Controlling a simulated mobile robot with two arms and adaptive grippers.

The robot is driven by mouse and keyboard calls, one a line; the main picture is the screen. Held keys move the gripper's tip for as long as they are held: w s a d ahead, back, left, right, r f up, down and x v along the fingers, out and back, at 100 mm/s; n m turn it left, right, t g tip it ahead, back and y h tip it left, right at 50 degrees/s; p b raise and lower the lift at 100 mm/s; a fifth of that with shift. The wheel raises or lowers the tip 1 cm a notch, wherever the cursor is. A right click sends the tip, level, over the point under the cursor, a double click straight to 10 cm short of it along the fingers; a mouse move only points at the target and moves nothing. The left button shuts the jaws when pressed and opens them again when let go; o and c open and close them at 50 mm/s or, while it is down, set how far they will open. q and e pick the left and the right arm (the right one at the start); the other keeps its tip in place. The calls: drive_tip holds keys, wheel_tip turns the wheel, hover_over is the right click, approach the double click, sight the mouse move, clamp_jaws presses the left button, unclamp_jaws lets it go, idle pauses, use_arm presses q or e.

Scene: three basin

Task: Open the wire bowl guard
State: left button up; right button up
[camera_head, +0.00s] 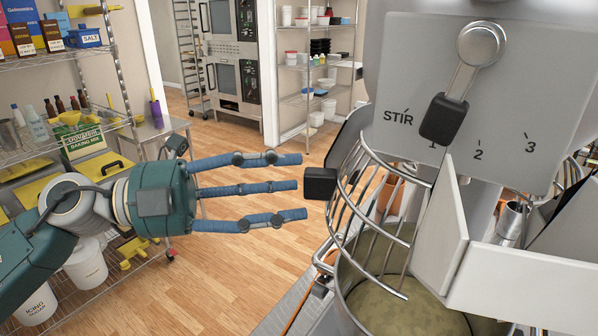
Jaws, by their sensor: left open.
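The wire bowl guard (341,205) is a cage of curved metal bars at the right of the head view, on the mixer above its bowl (345,291). A black block (320,184) sticks out from its left side, like a handle. My left gripper (300,187) comes in from the left with its blue fingers straight, spread and empty. The fingertips point at the black block and appear very close to it; I cannot tell if they touch. White panels hide the guard's right part. My right gripper is not in view.
The grey mixer panel (400,60) with a speed lever (467,75) stands above the guard. The bowl holds a greenish-beige mass (385,300). A loaded wire shelf (75,60) is at the left. Ovens (235,55) stand behind. The wooden floor (225,275) between is clear.

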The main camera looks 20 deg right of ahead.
use_arm(q)
drive_tip(key=shift+s+d+p, duration=0.1)
drive_tip(key=shift+d+p, duration=0.2)
drive_tip(key=shift+d, duration=0.9)
clamp_jaws()
drive_tip(key=shift+s+f, duration=0.1)
